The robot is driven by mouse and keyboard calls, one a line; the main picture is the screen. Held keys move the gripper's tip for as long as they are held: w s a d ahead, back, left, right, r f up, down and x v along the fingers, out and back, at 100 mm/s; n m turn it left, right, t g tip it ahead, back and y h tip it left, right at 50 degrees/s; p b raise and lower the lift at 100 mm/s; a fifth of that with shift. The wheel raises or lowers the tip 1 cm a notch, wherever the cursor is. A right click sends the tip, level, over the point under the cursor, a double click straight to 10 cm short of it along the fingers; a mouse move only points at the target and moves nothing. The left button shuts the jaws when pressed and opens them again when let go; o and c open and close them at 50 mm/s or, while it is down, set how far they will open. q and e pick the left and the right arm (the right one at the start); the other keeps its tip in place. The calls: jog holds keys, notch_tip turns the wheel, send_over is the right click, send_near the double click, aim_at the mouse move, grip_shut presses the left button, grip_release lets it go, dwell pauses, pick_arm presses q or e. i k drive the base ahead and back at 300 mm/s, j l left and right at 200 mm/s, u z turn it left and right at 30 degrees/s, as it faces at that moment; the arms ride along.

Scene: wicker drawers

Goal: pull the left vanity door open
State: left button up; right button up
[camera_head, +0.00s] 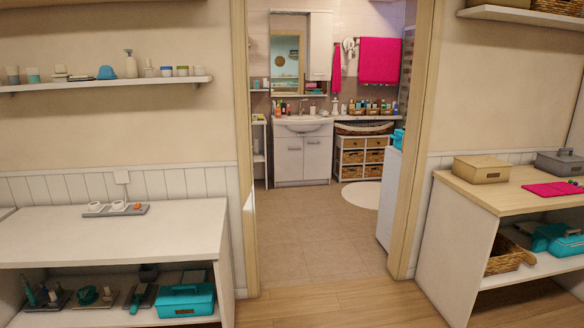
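The white vanity (302,151) stands at the back of the tiled room beyond the doorway, with a basin (303,125) on top. Its left door (289,160) and right door (317,158) both look closed. Small dark handles show near the top of the doors, close to the middle seam. The vanity is far from me and seen through the open doorway. Neither of my grippers shows in this view.
The doorway is open between its left frame (240,150) and right frame (411,150). The tiled floor (312,225) before the vanity is clear. A wicker drawer unit (362,143) stands right of the vanity. A white counter (160,237) and a wooden-topped table (490,192) flank the doorway.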

aim_at(288, 152)
jog(key=i+z, duration=0.25)
jog(key=i, duration=1.05)
jog(key=i+l, duration=0.15)
jog(key=i, duration=1.85)
jog(key=i+u, duration=0.2)
jog(key=i, duration=0.75)
jog(key=i+l+u, duration=0.15)
jog(key=i, duration=0.85)
jog(key=i+u, duration=0.3)
jog(key=i, duration=0.65)
jog(key=i+u, duration=0.25)
jog(key=i, duration=0.7)
jog(key=i+j, duration=0.2)
jog(key=i, duration=0.5)
jog(key=i+j+u, duration=0.1)
jog(key=i, duration=0.65)
